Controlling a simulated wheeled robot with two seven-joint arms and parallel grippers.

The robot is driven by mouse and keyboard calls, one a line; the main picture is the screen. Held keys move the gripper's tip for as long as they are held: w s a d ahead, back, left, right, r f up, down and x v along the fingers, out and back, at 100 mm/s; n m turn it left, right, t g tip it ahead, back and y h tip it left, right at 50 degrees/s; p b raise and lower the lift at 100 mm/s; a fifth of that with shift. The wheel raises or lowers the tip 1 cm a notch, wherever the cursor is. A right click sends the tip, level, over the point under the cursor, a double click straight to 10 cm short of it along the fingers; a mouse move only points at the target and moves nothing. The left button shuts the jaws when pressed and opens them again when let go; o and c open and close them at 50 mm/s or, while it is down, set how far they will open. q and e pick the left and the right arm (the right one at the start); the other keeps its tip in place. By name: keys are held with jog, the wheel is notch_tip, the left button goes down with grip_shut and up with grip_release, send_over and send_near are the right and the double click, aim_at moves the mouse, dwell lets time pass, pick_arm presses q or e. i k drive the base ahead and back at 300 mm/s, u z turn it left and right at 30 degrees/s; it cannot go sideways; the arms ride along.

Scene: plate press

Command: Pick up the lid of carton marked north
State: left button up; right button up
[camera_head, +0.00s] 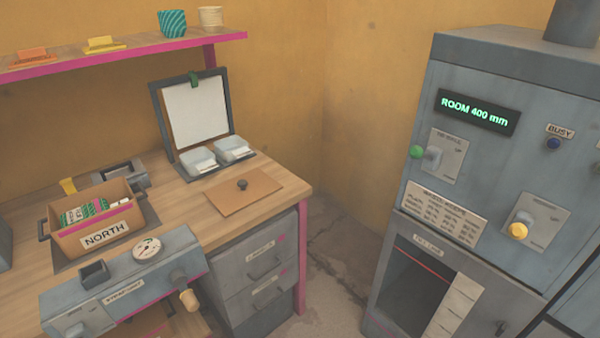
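The carton marked NORTH (105,234) stands open on the left part of the wooden bench. Green, white and pink packets (85,213) show inside it. A flat brown lid (238,193) with a dark round knob lies on the bench to the right of the carton, near the bench's right end. It lies apart from the carton, and no marking can be read on it. Neither of my grippers is in view.
A grey device with a dial (147,249) stands at the bench front. Behind the lid are two small pale trays (198,160) and an upright clipboard (196,112). A pink-edged shelf (110,57) hangs above. A large grey machine (480,180) stands at right, beyond open floor (335,250).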

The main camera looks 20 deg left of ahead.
aim_at(230, 196)
jog(key=u, duration=0.15)
jog(key=i, duration=1)
jog(key=u, duration=1.2)
jog(key=i, duration=0.45)
jog(key=u, duration=0.45)
